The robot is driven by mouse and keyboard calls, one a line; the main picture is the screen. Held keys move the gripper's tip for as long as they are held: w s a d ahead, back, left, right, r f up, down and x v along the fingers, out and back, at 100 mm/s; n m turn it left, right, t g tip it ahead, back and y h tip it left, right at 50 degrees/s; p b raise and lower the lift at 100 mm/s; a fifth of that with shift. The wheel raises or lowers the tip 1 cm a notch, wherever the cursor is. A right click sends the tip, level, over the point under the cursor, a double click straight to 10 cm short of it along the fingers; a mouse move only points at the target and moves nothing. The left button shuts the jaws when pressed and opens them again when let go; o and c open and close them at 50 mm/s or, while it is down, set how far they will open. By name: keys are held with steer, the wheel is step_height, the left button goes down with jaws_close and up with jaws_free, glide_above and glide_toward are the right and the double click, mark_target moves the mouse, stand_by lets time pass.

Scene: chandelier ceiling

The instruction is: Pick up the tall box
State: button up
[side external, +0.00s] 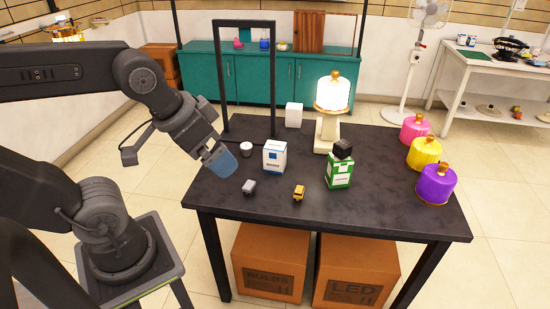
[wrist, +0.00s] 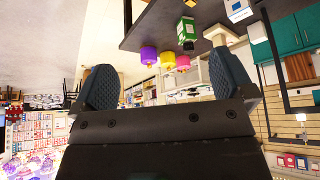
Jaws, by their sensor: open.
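Several boxes stand upright on the dark table (side external: 390,215). A white and blue box (side external: 275,157) is near the middle, and it also shows in the wrist view (wrist: 238,10). A green and white box (side external: 339,171) stands right of it with a black cube (side external: 343,148) on top; the green box is in the wrist view too (wrist: 186,28). A plain white box (side external: 293,115) stands farther back. I cannot tell for sure which is the tall box. My gripper (side external: 222,162) is above the table's left edge, left of the white and blue box. Its fingers (wrist: 166,82) are apart and empty.
A grey toy car (side external: 249,186), a yellow toy car (side external: 298,193) and a small white can (side external: 246,149) are near my gripper. A lit lamp (side external: 327,125) stands at the back. Pink, yellow and purple domed lamps (side external: 437,186) line the right side. A black frame (side external: 220,80) rises behind.

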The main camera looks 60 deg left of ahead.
steer(key=n+g+y, duration=0.2)
steer(key=n+y, duration=0.1)
steer(key=n, duration=0.5)
glide_above(275, 146)
steer(key=s+d, duration=0.3)
steer(key=s, duration=0.1)
step_height(275, 146, down, 16)
steer(key=x, duration=0.8)
steer(key=shift+w+a+f, duration=0.15)
steer(key=shift+w, duration=0.15)
steer(key=shift+x, duration=2.95)
